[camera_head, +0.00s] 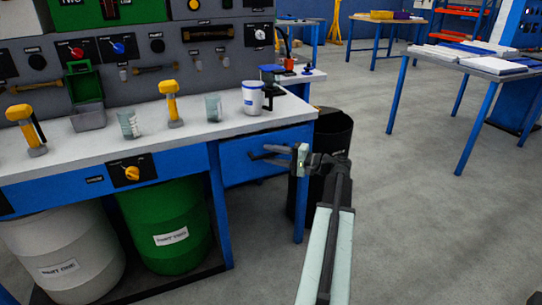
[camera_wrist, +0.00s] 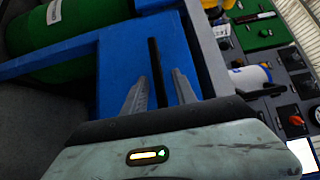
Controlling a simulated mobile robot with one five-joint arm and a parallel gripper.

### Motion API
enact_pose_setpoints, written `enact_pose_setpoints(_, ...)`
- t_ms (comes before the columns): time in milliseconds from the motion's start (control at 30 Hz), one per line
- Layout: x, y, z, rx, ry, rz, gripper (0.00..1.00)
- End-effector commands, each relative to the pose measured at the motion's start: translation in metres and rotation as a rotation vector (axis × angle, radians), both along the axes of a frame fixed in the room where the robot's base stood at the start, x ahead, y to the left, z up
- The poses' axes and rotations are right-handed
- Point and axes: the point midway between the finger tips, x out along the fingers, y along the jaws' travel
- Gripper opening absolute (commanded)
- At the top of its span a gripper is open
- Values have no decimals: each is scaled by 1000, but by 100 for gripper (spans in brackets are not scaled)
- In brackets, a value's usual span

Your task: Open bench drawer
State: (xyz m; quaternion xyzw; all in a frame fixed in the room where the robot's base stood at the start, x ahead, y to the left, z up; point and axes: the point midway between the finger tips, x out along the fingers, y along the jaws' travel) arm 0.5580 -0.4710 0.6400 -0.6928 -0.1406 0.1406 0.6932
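The bench drawer (camera_head: 236,168) has a blue front under the right end of the white-topped bench (camera_head: 195,125). Its front fills the middle of the wrist view (camera_wrist: 122,70), with a straight black bar handle (camera_wrist: 153,52) on it. My gripper (camera_head: 257,152) is at the drawer front, with its fingers apart. In the wrist view the handle lies between the two fingertips (camera_wrist: 160,75), and I see a gap on each side. I cannot tell how deep the fingers reach around the handle. The handle is not distinct in the head view.
A black bin (camera_head: 333,130) stands right of the bench, close behind my arm. A blue bench leg (camera_head: 220,215) is left of the drawer. White (camera_head: 65,250) and green (camera_head: 165,225) drums stand below. A white mug (camera_head: 253,98) sits above the drawer. Floor to the right is clear.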

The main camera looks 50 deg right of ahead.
Motion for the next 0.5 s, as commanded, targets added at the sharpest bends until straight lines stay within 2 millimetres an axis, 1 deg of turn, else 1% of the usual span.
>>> enact_pose_setpoints(67, 0, 0, 0, 0, 0, 0, 34)
enact_pose_setpoints(100, 0, 0, 0, 0, 0, 0, 28)
enact_pose_setpoints(133, 0, 0, 0, 0, 0, 0, 20)
enact_pose_setpoints(167, 0, 0, 0, 0, 0, 0, 11)
enact_pose_setpoints(200, -1, 0, 0, 0, 0, 0, 0)
enact_pose_setpoints(500, -1, 0, 0, 0, 0, 0, 0)
